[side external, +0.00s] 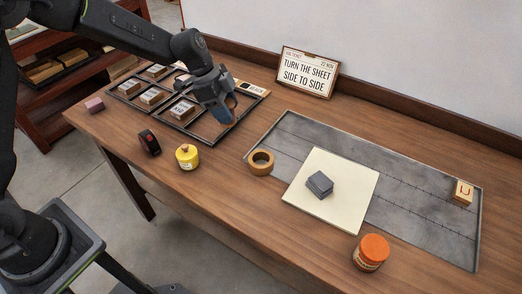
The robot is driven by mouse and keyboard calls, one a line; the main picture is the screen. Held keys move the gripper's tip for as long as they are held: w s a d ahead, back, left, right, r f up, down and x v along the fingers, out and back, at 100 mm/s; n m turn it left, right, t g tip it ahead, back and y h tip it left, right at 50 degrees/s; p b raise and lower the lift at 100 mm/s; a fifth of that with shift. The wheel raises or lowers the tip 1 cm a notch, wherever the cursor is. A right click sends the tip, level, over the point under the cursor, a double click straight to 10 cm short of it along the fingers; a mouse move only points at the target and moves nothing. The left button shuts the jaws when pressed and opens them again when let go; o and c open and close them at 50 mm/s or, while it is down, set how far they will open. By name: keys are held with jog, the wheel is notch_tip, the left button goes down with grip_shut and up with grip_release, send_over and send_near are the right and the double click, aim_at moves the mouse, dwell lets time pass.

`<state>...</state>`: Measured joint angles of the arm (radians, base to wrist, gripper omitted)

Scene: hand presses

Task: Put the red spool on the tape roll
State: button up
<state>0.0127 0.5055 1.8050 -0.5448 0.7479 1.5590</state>
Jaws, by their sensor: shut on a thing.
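The tape roll (261,162) is a tan ring lying flat at the left end of the grey metal bed. A small dark object with red on it (150,143), which may be the red spool, stands near the table's front edge at the left. My gripper (231,117) is over the right end of the dark compartment tray, behind and left of the tape roll. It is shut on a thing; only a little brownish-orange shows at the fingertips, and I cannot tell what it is.
The dark tray (190,133) holds several labelled blocks. A yellow jar (187,157) stands left of the tape roll, and a pink block (95,106) lies far left. The grey bed (420,228) carries a cream sheet (345,165) with dark slabs (319,184). An orange-lidded jar (371,252) stands in front.

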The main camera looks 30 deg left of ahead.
jog(key=shift+w+d+f, duration=0.25)
jog(key=shift+d+f, duration=1.3)
jog(key=shift+f, duration=0.05)
jog(key=shift+w+d+f, duration=0.25)
jog(key=shift+d+f, duration=1.25)
jog(key=shift+f, duration=0.1)
jog(key=shift+w+d+f, duration=0.25)
jog(key=shift+d+f, duration=1.3)
jog(key=shift+f, duration=0.05)
jog(key=shift+f, duration=0.15)
jog(key=o, duration=0.9)
jog(key=v, duration=1.2)
jog(key=shift+r, duration=0.2)
